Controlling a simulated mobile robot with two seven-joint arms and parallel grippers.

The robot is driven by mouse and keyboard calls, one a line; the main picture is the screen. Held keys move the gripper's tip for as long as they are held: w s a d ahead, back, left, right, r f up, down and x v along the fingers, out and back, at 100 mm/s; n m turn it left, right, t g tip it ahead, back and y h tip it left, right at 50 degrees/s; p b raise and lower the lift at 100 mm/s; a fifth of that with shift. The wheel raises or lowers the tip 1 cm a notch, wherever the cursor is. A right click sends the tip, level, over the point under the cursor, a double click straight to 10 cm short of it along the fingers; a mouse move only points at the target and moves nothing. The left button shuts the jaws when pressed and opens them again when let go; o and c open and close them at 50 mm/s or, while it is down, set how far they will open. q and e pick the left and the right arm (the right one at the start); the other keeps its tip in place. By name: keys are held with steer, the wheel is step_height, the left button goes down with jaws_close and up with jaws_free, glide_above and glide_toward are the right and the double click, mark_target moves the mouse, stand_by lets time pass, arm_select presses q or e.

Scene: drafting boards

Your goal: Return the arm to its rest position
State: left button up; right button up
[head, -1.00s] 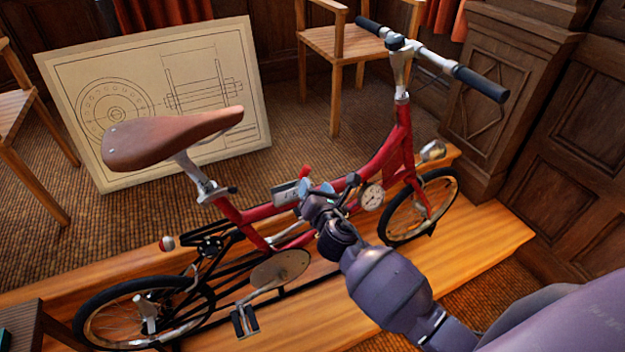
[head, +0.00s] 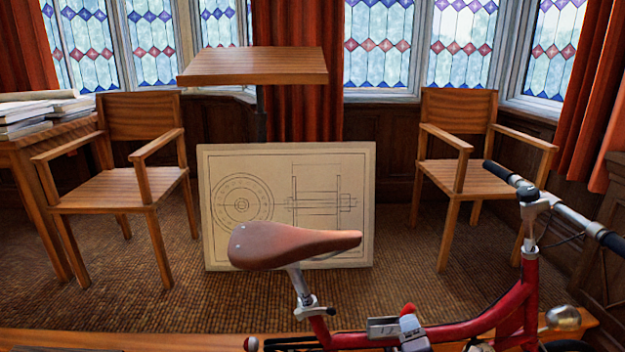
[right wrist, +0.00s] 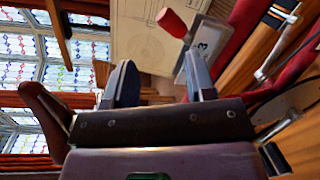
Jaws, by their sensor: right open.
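My right gripper (head: 411,330) shows only as small grey-blue fingertips at the bottom edge of the head view, beside a small device with a red knob (head: 408,309) on the red bicycle (head: 470,330). In the right wrist view, the two fingers of the right gripper (right wrist: 160,76) stand wide apart with nothing between them. The red knob (right wrist: 172,22) and the device's pale box with a digit (right wrist: 206,38) are just beyond the fingertips. I cannot tell whether a finger touches the box. The rest of my right arm is out of the head view. My left gripper is not in view.
The brown saddle (head: 290,243) and the handlebar (head: 545,205) rise around the device. A framed drawing (head: 285,160) leans behind the bicycle, between two wooden chairs (head: 118,188) (head: 470,172). A small wooden table top (head: 255,66) stands behind it. Carpet lies between them.

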steer(key=s+d+f+m+g, duration=0.1)
steer(key=s+f+m, duration=0.3)
steer(key=s+m, duration=0.3)
steer(key=s+d+f+m+g, duration=0.2)
steer(key=s+f+m, duration=0.3)
steer(key=s, duration=0.7)
steer(key=s+d+f+m+g+y, duration=0.1)
steer(key=s+f+m, duration=0.3)
steer(key=s+m, duration=0.5)
steer(key=shift+s+d+f+g, duration=0.3)
steer(key=shift+s+d+g, duration=0.2)
steer(key=shift+s+g, duration=0.15)
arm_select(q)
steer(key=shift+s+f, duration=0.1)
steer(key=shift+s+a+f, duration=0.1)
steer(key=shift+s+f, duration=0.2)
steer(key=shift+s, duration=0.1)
arm_select(e)
steer(key=shift+w, duration=0.1)
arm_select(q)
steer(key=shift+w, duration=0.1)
